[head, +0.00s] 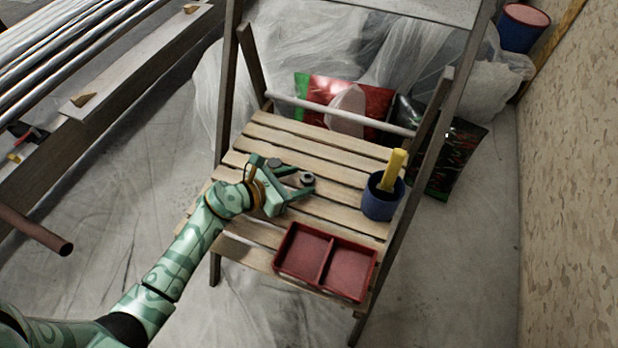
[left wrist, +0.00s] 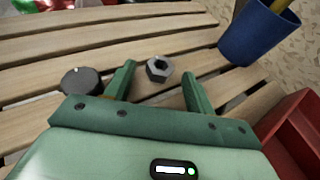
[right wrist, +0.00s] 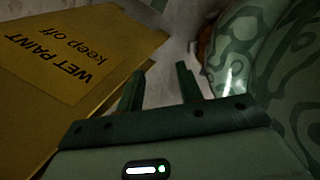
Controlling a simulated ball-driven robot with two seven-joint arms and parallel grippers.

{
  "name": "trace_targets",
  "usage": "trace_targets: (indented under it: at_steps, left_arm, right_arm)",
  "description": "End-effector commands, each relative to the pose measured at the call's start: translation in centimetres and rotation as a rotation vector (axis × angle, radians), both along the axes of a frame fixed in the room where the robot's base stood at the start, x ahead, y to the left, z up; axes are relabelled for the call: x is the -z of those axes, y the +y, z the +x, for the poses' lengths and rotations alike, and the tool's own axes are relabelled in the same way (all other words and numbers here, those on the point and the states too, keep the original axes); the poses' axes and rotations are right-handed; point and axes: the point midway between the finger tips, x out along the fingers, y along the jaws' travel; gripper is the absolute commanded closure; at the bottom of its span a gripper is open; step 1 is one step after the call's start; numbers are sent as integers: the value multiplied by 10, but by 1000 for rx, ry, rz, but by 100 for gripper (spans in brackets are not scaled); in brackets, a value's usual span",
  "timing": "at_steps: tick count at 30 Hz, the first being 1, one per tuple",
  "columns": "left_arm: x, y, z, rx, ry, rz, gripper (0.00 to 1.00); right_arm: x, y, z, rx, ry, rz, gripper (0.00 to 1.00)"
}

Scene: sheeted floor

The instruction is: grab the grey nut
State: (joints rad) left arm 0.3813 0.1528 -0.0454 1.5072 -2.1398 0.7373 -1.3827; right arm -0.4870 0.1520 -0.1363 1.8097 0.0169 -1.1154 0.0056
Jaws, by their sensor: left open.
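The grey nut (head: 307,178) lies on the slatted wooden platform (head: 345,210). In the left wrist view the hexagonal nut (left wrist: 159,69) sits at the mouth of my left gripper (left wrist: 158,80), between its two fingertips and slightly beyond them. The left gripper (head: 299,190) is open and low over the slats; I cannot tell if a finger touches the nut. My right gripper (right wrist: 160,78) shows only in the right wrist view, open with nothing between its fingers.
A dark round knob-like piece (left wrist: 82,83) lies left of the left fingers. A red two-part tray (head: 302,250) is in front, empty. A blue cup (head: 381,203) with a yellow handle stands right. A yellow "WET PAINT" sign (right wrist: 70,75) is near my right gripper.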

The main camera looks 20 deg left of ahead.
Motion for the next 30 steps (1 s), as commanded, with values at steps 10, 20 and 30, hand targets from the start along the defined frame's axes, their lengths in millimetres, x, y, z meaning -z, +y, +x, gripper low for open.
trace_targets:
  at_steps: [10,20,30]
  left_arm:
    - [4,-6,9,-1,-1,0,45]
    - [4,-6,9,-1,-1,0,94]
    - [1,-6,9,-1,-2,0,95]
  right_arm:
    - [-17,-2,18,-19,-20,-23,64]
    - [-17,-2,18,-18,-20,-23,64]
    - [-18,-2,19,-15,-29,-19,64]
